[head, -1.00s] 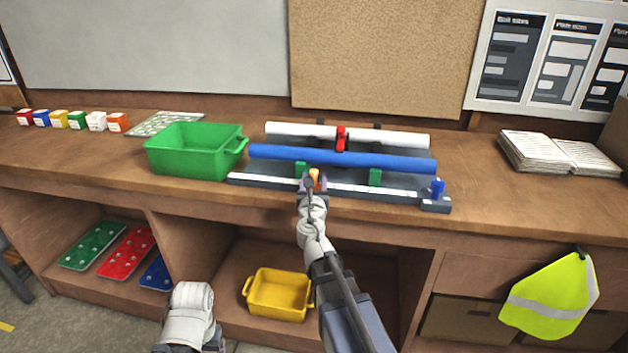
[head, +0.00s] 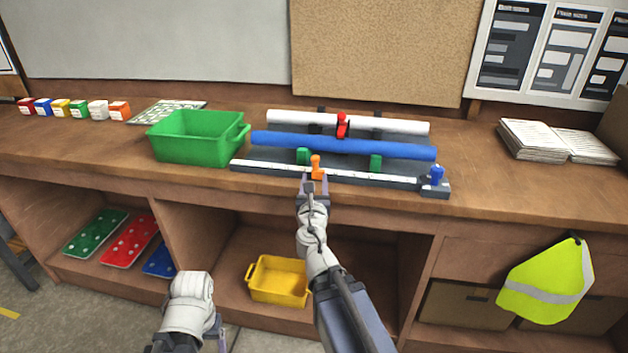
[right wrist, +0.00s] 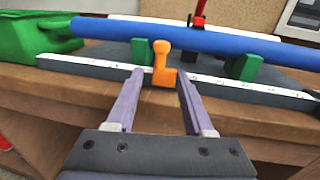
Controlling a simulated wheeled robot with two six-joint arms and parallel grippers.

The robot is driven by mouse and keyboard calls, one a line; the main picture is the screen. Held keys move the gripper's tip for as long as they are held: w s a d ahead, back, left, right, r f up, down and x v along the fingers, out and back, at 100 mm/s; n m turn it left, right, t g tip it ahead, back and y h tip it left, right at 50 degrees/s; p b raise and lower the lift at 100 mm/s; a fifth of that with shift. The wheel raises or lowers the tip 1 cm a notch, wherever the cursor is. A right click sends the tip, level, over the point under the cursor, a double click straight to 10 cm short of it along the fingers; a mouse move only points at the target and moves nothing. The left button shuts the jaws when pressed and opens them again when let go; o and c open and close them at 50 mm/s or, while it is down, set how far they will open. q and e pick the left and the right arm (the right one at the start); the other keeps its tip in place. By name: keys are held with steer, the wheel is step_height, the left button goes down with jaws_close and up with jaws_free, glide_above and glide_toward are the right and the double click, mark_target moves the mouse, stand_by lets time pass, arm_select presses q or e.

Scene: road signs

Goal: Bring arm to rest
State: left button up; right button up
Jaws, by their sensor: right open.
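My right gripper (head: 314,183) is open in front of the bench fixture. In the right wrist view its two fingers (right wrist: 158,100) stand apart, with an orange clamp (right wrist: 161,66) just beyond and between their tips. The orange clamp (head: 316,167) sits on the white-topped front rail (head: 260,170) of the fixture. I cannot tell whether the fingertips touch it, but nothing is gripped.
A blue tube (head: 345,146) and a white tube (head: 380,124) lie in the fixture, with a red clamp (head: 342,125) behind. A green bin (head: 197,150) stands left of it. A yellow bin (head: 277,295) sits on the lower shelf. An open book (head: 530,140) lies at right.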

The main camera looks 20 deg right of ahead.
arm_select(q)
steer(key=shift+r, duration=0.1)
arm_select(e)
steer(key=shift+s, duration=0.1)
steer(key=s+a+f+m+g+p, duration=0.25)
steer(key=a+f+m+g, duration=0.2)
steer(key=m, duration=0.45)
steer(key=s+a+f+m+g+p, duration=0.1)
steer(key=s+a+f+m+g, duration=0.3)
steer(key=m, duration=0.5)
arm_select(q)
step_height(320, 180, up, 6)
steer(key=p, duration=0.2)
steer(key=shift+p, duration=0.3)
arm_select(e)
steer(key=s+a+f+m+g+y, duration=0.3)
steer(key=s+a+m+g, duration=0.1)
steer(key=s+a, duration=0.4)
steer(key=s+a+f+m+g+y, duration=0.3)
steer(key=s+a+f+m+g, duration=0.1)
steer(key=s+a, duration=0.3)
steer(key=shift+s+a+m, duration=0.4)
steer(key=shift+s+m, duration=0.15)
steer(key=shift+m, duration=0.05)
arm_select(q)
steer(key=shift+c, duration=0.4)
arm_select(e)
steer(key=shift+f, duration=0.1)
